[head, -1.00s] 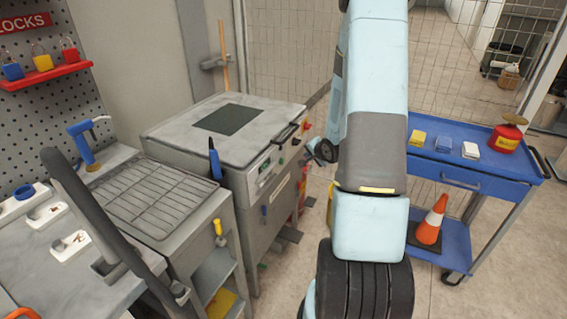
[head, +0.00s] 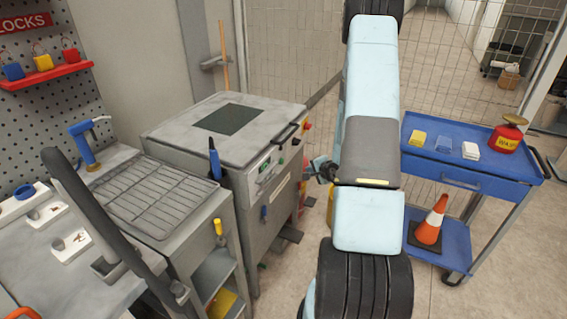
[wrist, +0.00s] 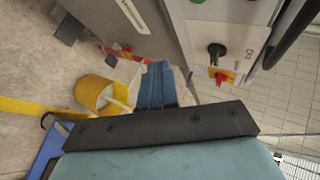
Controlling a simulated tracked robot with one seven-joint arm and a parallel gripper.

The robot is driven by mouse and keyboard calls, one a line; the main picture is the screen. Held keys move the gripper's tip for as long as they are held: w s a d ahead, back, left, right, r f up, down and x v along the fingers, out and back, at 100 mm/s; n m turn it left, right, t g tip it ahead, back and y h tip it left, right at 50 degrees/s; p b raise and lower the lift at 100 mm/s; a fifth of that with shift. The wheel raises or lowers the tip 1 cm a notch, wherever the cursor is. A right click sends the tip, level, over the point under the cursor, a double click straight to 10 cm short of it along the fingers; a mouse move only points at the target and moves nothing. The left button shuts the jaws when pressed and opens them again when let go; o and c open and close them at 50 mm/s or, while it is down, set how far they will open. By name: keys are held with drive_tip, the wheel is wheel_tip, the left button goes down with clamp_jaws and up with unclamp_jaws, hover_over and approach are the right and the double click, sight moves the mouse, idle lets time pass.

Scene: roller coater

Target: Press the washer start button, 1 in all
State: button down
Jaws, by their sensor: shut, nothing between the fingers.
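In the head view my gripper (head: 321,167) is small and dark, right of the panel.
A blue cart (head: 470,178) with small boxes and a red can (head: 507,136) stands to the right, an orange cone (head: 430,222) on its lower shelf. A yellow bucket (wrist: 92,92) stands on the floor. A wire fence (head: 290,50) is behind. A drying rack bench (head: 155,195) adjoins the washer.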

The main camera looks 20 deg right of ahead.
drive_tip(key=w+a, duration=0.5)
drive_tip(key=w, duration=0.1)
drive_tip(key=shift+w, duration=0.15)
drive_tip(key=shift+w+a, duration=0.1)
drive_tip(key=shift+w, duration=0.05)
idle(2.1)
drive_tip(key=shift+w+a+r, duration=0.1)
drive_tip(key=shift+w+a, duration=0.05)
drive_tip(key=shift+a, duration=0.05)
drive_tip(key=shift+w+a, duration=0.25)
drive_tip(key=shift+w, duration=0.1)
idle(1.0)
drive_tip(key=shift+s+d, duration=0.1)
drive_tip(key=shift+s, duration=0.05)
drive_tip(key=shift+s+d, duration=0.4)
drive_tip(key=shift+s, duration=0.15)
idle(0.3)
drive_tip(key=shift+s+d, duration=0.8)
drive_tip(key=shift+s, duration=0.2)
drive_tip(key=shift+s+d, duration=0.8)
drive_tip(key=shift+s, duration=0.2)
